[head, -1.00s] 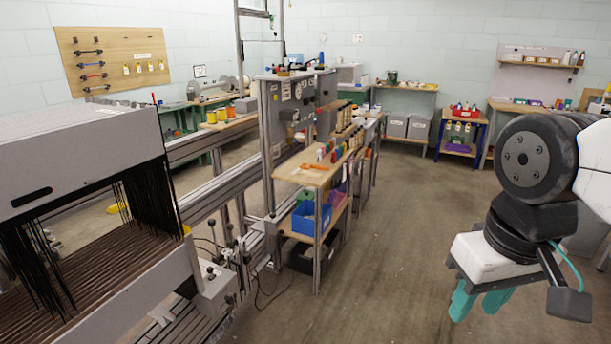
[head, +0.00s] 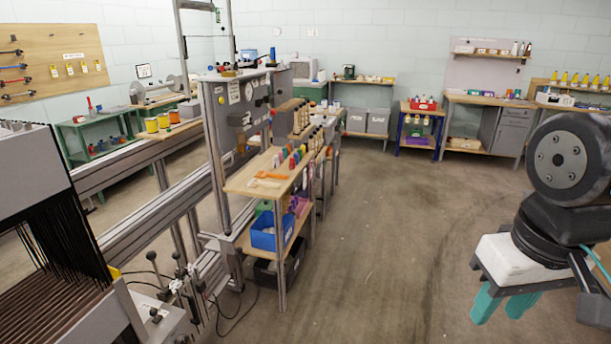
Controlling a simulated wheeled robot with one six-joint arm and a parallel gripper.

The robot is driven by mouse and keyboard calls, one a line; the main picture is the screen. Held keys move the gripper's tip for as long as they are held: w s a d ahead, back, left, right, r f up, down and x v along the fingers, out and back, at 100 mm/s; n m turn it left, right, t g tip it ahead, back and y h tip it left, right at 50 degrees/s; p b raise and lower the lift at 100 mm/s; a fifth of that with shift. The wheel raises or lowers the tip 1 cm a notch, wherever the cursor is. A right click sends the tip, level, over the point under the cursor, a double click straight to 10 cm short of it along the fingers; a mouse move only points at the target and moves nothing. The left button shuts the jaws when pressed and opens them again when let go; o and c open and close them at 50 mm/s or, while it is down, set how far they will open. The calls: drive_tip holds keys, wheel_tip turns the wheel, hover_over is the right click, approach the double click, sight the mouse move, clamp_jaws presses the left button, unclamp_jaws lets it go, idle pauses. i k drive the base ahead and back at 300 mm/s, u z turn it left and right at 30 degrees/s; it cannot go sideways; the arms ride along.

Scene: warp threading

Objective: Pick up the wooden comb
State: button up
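I cannot make out the wooden comb for certain. A flat orange item (head: 272,175) and a paler flat item beside it (head: 262,184) lie on the near end of a wooden-topped bench (head: 240,188), and they are too small to identify. My gripper (head: 504,304) hangs at the lower right, with its two teal fingers pointing down and apart. Nothing shows between them, and it is over the floor, well away from the bench.
The loom (head: 75,200) with dark hanging threads fills the left, and its metal rails run back toward the bench. A blue bin (head: 272,232) is on the bench's lower shelf. The floor (head: 385,230) between bench and gripper is clear. Worktables line the back wall.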

sight(253, 183)
drive_tip(key=z, duration=0.6)
drive_tip(key=i, duration=2.75)
drive_tip(key=u, duration=1.35)
drive_tip(key=i, duration=0.7)
drive_tip(key=u, duration=0.4)
